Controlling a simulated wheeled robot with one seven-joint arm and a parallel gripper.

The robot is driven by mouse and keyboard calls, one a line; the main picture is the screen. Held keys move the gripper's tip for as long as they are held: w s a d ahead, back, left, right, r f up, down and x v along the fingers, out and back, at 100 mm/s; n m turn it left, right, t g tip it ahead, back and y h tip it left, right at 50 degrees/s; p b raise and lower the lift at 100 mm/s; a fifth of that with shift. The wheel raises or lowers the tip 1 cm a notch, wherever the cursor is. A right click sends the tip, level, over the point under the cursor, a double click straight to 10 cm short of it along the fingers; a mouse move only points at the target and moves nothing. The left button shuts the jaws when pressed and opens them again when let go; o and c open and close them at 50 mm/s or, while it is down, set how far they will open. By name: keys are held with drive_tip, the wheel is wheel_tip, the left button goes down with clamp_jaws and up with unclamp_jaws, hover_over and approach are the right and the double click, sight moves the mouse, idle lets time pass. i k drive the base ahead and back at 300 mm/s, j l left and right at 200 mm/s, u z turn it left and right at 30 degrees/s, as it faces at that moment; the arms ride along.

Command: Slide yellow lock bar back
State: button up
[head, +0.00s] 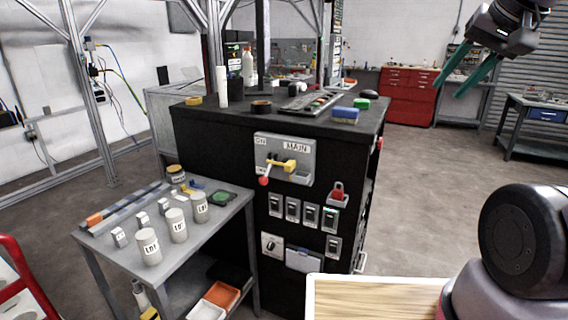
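The yellow lock bar (285,164) is on the grey MAIN switch plate (303,147), on the front of the black cabinet (215,145). It lies across a switch lever with a red knob (264,181) that points down and left. The bar's exact seating against the lever is too small to tell. My gripper (453,108) is at the upper right, high and well apart from the plate. Its two green fingers are spread, with nothing between them.
A side table (235,215) with labelled cylinders stands left. A wooden-topped surface (370,300) is in front. Tools and boxes lie on the cabinet top.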

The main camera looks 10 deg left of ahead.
sight(289, 166)
drive_tip(key=i+j+u, duration=0.2)
drive_tip(key=u, duration=0.15)
drive_tip(key=i+j+u, duration=0.15)
drive_tip(key=u, duration=0.2)
drive_tip(key=i+u, duration=0.35)
drive_tip(key=k+j, duration=0.05)
drive_tip(key=k, duration=0.05)
